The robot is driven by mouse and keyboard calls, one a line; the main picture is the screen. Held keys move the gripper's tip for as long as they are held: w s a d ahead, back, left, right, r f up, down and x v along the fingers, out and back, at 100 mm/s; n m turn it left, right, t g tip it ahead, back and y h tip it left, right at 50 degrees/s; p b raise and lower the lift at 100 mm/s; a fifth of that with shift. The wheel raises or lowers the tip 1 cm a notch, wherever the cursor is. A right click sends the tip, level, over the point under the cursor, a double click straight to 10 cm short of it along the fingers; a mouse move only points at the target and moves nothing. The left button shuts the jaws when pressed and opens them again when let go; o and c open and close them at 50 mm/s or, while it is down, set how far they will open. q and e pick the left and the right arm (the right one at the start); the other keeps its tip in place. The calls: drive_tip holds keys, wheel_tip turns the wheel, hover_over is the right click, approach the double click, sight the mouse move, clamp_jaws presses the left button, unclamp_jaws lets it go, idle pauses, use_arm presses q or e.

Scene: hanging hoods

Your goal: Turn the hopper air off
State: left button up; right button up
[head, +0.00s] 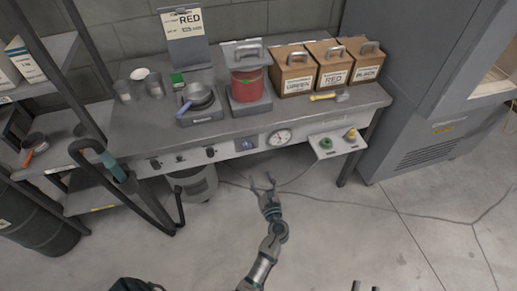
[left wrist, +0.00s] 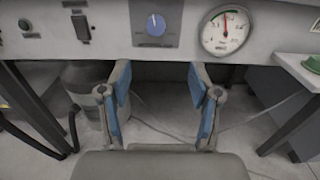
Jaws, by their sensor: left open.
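A blue knob (left wrist: 156,26) with a pale pointer sits on the front panel of the bench in the left wrist view. Its pointer stands nearly upright, and its label is too small to read. My left gripper (head: 263,183) is open and empty, below and in front of the panel. Its fingers in the left wrist view (left wrist: 160,90) are apart below the knob. Two separated tips of my right gripper (head: 365,287) show at the bottom edge.
A side shelf (head: 338,142) with a green button (head: 326,143) juts out right of the gauge. A bin (head: 193,183) stands under the bench. A dark bent handle (head: 120,180) is at left. The floor ahead is open.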

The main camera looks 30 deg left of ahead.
use_arm(q)
drive_tip(key=b, duration=0.2)
approach(248, 148)
drive_tip(key=x, duration=0.7)
drive_tip(key=shift+w+a+f, duration=0.1)
drive_tip(key=shift+w+a, duration=0.05)
drive_tip(key=shift+a, duration=0.15)
drive_tip(key=shift+w+a+r+b, duration=0.15)
drive_tip(key=shift+w+r+b, duration=0.25)
drive_tip(key=shift+w, duration=0.1)
drive_tip(key=shift+a+f, duration=0.15)
drive_tip(key=shift+a, duration=0.15)
drive_tip(key=shift+c, duration=0.4)
drive_tip(key=shift+a, duration=0.15)
drive_tip(key=c, duration=0.4)
drive_tip(key=shift+f, duration=0.1)
drive_tip(key=c, duration=0.7)
drive_tip(key=shift+o, duration=0.2)
drive_tip(key=shift+d, duration=0.2)
use_arm(e)
wheel_tip(248, 148, up, 6)
drive_tip(key=s+t, duration=0.2)
drive_tip(key=t, duration=0.3)
drive_tip(key=shift+s+a+f+m+t, duration=0.25)
drive_tip(key=shift+a+m+t, duration=0.05)
drive_tip(key=shift+a, duration=0.15)
